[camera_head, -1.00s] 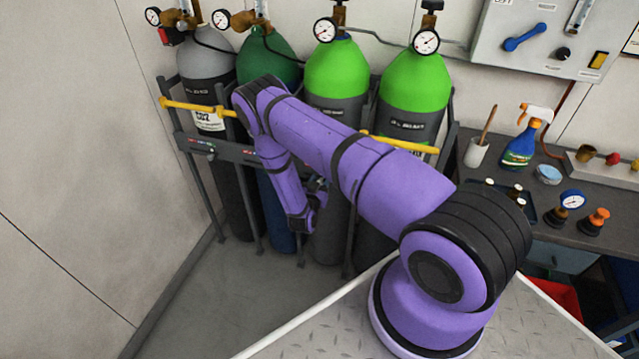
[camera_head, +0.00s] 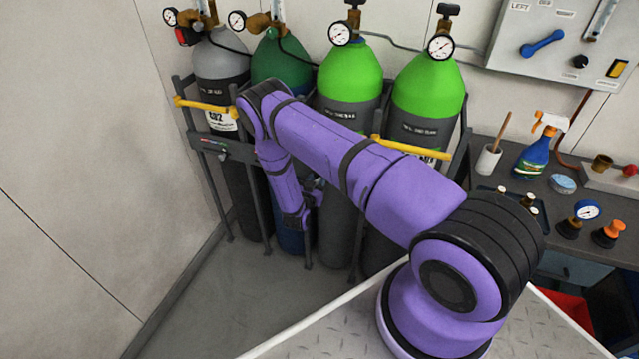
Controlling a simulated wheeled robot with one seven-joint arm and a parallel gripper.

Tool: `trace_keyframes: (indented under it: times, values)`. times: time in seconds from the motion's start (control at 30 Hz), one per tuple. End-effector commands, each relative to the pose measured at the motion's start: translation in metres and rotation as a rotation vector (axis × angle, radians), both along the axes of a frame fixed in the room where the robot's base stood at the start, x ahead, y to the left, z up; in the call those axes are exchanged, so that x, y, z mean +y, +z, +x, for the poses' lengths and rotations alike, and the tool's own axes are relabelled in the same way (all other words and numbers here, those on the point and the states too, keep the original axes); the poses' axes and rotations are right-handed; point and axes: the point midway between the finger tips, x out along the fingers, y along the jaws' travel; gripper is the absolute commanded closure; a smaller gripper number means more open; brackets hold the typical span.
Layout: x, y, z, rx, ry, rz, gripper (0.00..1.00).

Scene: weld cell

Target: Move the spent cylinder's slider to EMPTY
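Several gas cylinders stand in a rack against the wall: a grey-topped one (camera_head: 219,60), a dark green one (camera_head: 282,63), a bright green one (camera_head: 348,72) and another bright green one (camera_head: 427,88) at the right. Each has a round gauge at its top. A dark rail (camera_head: 217,148) with small coloured marks crosses the front of the left cylinders; its writing is too small to read. My purple arm covers the rail's middle. My gripper (camera_head: 309,207) hangs low in front of the middle cylinders; its fingers are too small to tell.
Yellow bars (camera_head: 207,106) cross the cylinder fronts. At the right, a bench (camera_head: 510,184) holds a spray bottle (camera_head: 537,147), a cup (camera_head: 488,159), a blue gauge (camera_head: 586,211) and fittings. A control panel (camera_head: 553,40) hangs above. The floor (camera_head: 215,290) at the left is clear.

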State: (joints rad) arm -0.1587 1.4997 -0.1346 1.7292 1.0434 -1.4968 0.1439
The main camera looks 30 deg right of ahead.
Motion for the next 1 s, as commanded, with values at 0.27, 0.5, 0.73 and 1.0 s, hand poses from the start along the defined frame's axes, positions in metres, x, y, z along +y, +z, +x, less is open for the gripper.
trace_keyframes:
  times: [0.27,0.5,0.73,1.0]
  values:
    - [0.000,0.000,-0.001,0.000,-0.001,0.000,0.48]
    - [0.010,0.000,-0.008,0.002,0.000,-0.001,0.48]
    - [0.043,0.000,-0.033,0.002,0.002,0.000,0.48]
    - [0.076,0.000,-0.059,0.002,0.001,0.000,0.48]
